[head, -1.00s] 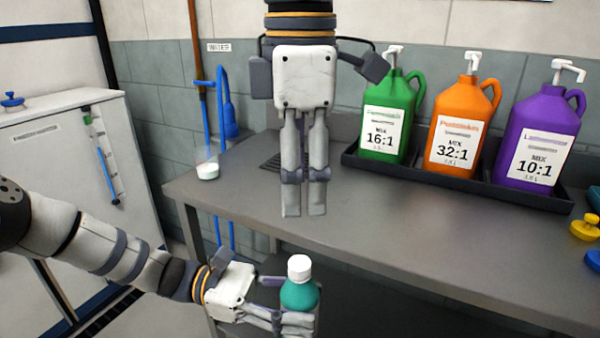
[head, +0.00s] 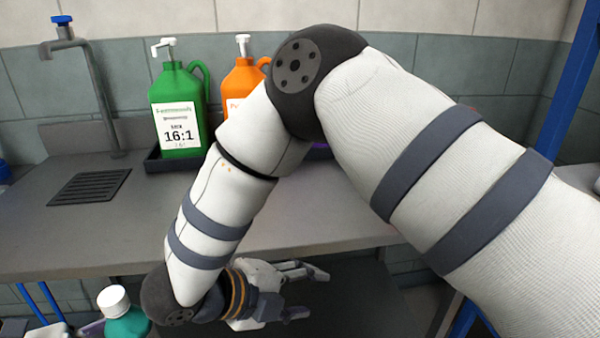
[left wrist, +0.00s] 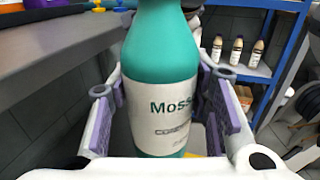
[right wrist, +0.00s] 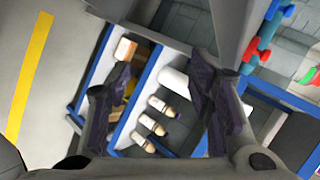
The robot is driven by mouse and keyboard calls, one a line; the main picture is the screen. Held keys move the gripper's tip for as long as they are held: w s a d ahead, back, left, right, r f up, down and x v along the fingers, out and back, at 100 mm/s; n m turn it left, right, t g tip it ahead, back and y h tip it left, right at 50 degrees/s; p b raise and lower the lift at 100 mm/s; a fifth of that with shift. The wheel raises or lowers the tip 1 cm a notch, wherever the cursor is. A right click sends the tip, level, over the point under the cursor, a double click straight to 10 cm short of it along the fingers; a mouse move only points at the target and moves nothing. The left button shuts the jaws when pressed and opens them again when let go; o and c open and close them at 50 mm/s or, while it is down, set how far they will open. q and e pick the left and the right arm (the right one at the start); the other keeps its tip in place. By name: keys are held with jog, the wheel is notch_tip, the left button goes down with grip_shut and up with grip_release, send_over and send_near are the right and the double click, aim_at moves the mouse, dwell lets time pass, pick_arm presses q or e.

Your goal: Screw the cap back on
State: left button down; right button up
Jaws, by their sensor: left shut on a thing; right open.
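A teal bottle (head: 128,323) with a white cap (head: 113,301) on its top stands upright at the lower left of the head view. How tightly the cap sits cannot be told. The left wrist view shows the bottle's labelled body (left wrist: 160,90) between my left gripper's fingers (left wrist: 165,125), which are shut on it; the cap is out of that view. My right gripper (head: 305,292) is open and empty, to the right of the bottle and apart from it, with its fingers pointing right, away from the bottle. The right wrist view shows nothing between its fingers.
A grey counter (head: 300,220) lies behind both grippers, with a drain grate (head: 90,187) and tap at left. Green (head: 180,105) and orange (head: 243,85) jugs stand in a dark tray. My right arm covers much of the right. A blue-framed shelf (right wrist: 150,75) holds several bottles.

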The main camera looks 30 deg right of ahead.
jog(key=s+d+f+n+t+y, duration=0.2)
jog(key=d+f+n, duration=0.1)
jog(key=f+n, duration=0.5)
jog(key=s+d+f+n+t+y, duration=0.1)
jog(key=d+f+n+t+y, duration=0.15)
jog(key=f+n, duration=0.5)
pick_arm(q)
jog(key=shift+r, duration=0.1)
pick_arm(e)
jog(key=s+a+f+n+g+y, duration=0.1)
jog(key=s+f+n+g+y, duration=0.1)
jog(key=s+n, duration=0.6)
jog(key=s+a+f+n+g+y, duration=0.2)
jog(key=s+n+g+y, duration=0.2)
jog(key=s+n, duration=0.4)
jog(key=s+g, duration=0.1)
jog(key=s, duration=0.5)
jog(key=shift+s+f, duration=0.25)
jog(key=shift+s, duration=0.15)
